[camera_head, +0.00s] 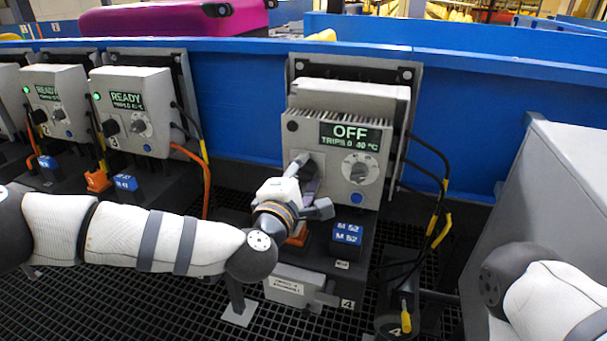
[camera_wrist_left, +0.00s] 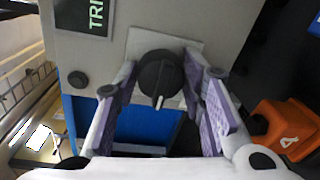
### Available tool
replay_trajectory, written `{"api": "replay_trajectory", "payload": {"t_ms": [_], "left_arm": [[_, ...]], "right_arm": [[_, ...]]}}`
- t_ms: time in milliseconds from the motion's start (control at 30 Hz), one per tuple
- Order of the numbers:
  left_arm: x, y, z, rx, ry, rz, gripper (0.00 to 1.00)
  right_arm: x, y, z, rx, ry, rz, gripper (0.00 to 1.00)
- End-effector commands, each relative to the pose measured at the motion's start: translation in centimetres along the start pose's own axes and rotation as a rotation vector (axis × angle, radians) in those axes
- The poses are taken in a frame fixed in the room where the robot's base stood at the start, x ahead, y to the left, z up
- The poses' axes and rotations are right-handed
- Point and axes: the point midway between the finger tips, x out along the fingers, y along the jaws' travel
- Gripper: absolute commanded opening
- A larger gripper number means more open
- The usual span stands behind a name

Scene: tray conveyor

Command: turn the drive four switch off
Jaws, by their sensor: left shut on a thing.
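The drive four box (camera_head: 310,135) is light grey and stands in the middle of the head view. Its display (camera_head: 349,136) reads OFF, with a line on trips and 40 °C below, and its round lamp (camera_head: 293,126) is dark. My left gripper (camera_head: 304,172) is at the lower left of the box front, shut on the switch. The head view hides the switch behind the fingers. In the left wrist view the switch (camera_wrist_left: 160,75) is a round black knob with a pale pointer, between the purple finger pads. My right gripper is out of view.
A dial (camera_head: 358,172) is right of the switch. Two similar boxes at left read READY with green lamps. Yellow-tagged cables (camera_head: 440,215) hang right; a grey cabinet (camera_head: 550,200) stands beyond.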

Motion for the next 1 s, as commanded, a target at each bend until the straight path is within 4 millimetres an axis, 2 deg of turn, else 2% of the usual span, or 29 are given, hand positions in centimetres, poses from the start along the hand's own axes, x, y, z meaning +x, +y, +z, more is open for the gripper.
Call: {"api": "replay_trajectory", "payload": {"t_ms": [33,67,133,400,500,567,800,900,1000], "left_arm": [[0.0,-0.1,0.2,-0.002,-0.004,-0.002,0.09],[0.0,-0.1,0.2,-0.001,-0.004,-0.002,0.41],[0.0,-0.1,0.1,-0.001,-0.004,-0.002,0.57],[0.0,0.0,0.1,0.0,-0.001,-0.001,0.57],[-0.7,0.0,0.0,0.0,-0.001,-0.001,0.57],[-1.8,-0.1,0.0,0.0,-0.002,-0.002,0.57],[-8.3,-0.1,0.1,-0.001,-0.004,-0.003,0.57],[-10.3,-0.1,0.1,-0.001,-0.003,-0.003,0.57],[-11.6,0.0,0.1,0.0,-0.002,-0.001,0.57]], "right_arm": [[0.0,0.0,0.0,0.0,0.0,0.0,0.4],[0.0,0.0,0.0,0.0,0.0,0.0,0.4],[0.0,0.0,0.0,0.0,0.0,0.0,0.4],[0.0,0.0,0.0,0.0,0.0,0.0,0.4],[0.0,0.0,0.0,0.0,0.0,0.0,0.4],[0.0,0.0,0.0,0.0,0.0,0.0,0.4],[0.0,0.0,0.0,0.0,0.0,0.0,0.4],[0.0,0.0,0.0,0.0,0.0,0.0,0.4],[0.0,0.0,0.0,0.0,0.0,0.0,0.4]]}}
